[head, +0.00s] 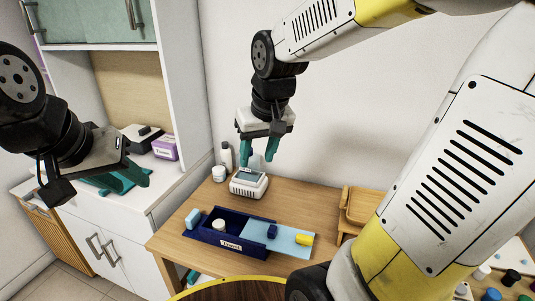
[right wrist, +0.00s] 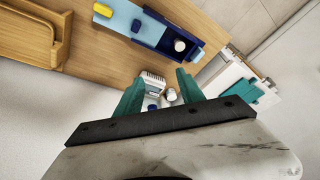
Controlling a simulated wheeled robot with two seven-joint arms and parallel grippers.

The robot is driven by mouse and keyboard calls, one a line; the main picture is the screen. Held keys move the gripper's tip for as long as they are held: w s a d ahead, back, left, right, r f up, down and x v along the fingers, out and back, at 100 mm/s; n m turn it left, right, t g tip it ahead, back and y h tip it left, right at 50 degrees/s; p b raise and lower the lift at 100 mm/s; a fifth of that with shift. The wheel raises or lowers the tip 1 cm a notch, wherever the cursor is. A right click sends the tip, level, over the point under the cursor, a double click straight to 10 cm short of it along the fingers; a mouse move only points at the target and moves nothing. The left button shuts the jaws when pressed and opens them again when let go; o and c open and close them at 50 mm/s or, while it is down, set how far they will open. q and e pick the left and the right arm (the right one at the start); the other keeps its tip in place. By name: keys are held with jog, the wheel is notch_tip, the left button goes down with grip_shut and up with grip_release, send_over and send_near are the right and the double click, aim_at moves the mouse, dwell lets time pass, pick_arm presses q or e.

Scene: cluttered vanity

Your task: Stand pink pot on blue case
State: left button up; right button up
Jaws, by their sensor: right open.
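I see no clearly pink pot in either view. A dark blue open case (head: 208,235) with a white label lies on the wooden table; it also shows in the right wrist view (right wrist: 198,53). A small whitish pot (head: 219,225) stands inside it, also in the right wrist view (right wrist: 180,45). My right gripper (head: 256,160) is open and empty above a white device, behind the case; its fingers show in the right wrist view (right wrist: 158,93). My left gripper (head: 125,183) is over the white counter at left; its finger gap is unclear.
A light blue panel (head: 288,243) at the case's right bears a dark blue block (head: 272,231) and a yellow item (head: 304,239). A light blue block (head: 192,218) lies left. Behind are the white device (head: 248,186) and a white jar (head: 219,173). A wooden rack (head: 362,206) stands right.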

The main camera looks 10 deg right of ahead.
jog(key=s+d+r+m+t+y, duration=0.1)
jog(key=s+d+r+t, duration=0.1)
jog(key=s, duration=0.7)
jog(key=shift+d+r, duration=0.45)
jog(key=shift+r, duration=0.4)
jog(key=shift+c, duration=0.5)
